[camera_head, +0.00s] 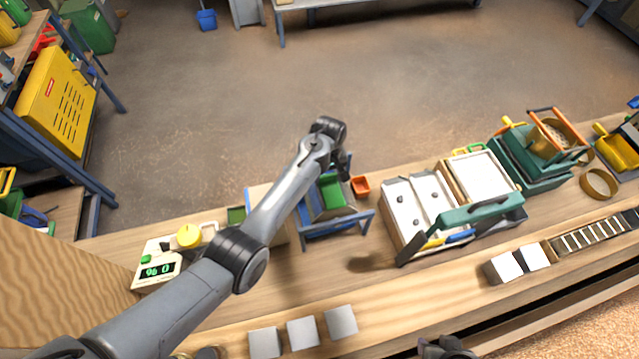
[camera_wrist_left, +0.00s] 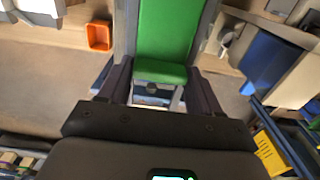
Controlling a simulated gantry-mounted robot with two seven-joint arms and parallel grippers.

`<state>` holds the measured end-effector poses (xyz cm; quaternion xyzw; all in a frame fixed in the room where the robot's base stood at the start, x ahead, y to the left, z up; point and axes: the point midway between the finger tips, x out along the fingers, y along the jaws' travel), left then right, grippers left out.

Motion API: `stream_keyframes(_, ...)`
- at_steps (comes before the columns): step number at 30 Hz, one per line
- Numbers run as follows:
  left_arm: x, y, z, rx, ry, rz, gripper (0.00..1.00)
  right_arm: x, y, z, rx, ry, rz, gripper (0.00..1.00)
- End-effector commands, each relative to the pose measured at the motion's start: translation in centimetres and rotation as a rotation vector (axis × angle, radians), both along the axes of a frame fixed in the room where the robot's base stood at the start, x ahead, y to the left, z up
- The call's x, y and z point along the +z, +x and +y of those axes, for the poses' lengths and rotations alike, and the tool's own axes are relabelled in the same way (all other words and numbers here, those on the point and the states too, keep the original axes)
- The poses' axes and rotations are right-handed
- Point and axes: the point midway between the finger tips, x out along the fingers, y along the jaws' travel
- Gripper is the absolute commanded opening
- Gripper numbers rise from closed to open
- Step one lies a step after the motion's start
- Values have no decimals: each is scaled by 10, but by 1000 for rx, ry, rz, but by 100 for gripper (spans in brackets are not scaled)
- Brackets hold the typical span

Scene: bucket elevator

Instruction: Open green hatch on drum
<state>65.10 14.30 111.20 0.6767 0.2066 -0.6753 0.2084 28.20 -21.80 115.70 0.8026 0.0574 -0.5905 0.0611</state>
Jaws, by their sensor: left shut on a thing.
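The green hatch (camera_head: 338,196) sits on the blue-framed drum stand (camera_head: 344,222) at the middle of the bench, partly hidden by my left arm. In the left wrist view the hatch (camera_wrist_left: 170,35) is a long green panel with a bent lower lip. My left gripper (camera_head: 344,172) reaches down to the hatch from the far side. In the wrist view its two fingers (camera_wrist_left: 155,92) stand either side of the lip, shut on the hatch; a small dark knob shows between them. A dark part at the bottom edge of the head view seems to be my right gripper (camera_head: 445,348); its jaws are unclear.
A small orange bin (camera_head: 360,186) stands right beside the stand. Several pale blocks (camera_head: 303,333) lie along the front edge.

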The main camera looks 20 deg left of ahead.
Motion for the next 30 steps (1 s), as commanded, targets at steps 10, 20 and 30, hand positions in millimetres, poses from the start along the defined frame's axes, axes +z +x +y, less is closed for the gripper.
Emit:
stream_keyframes(10,-2,0,-1,-2,2,8,9,1,4,-2,4,-7,-11,43)
stream_keyframes(20,-2,0,-1,-1,2,5,90,1,4,-1,4,-6,-12,43)
stream_keyframes(30,11,1,-1,-1,2,2,90,0,3,0,0,1,-10,43)
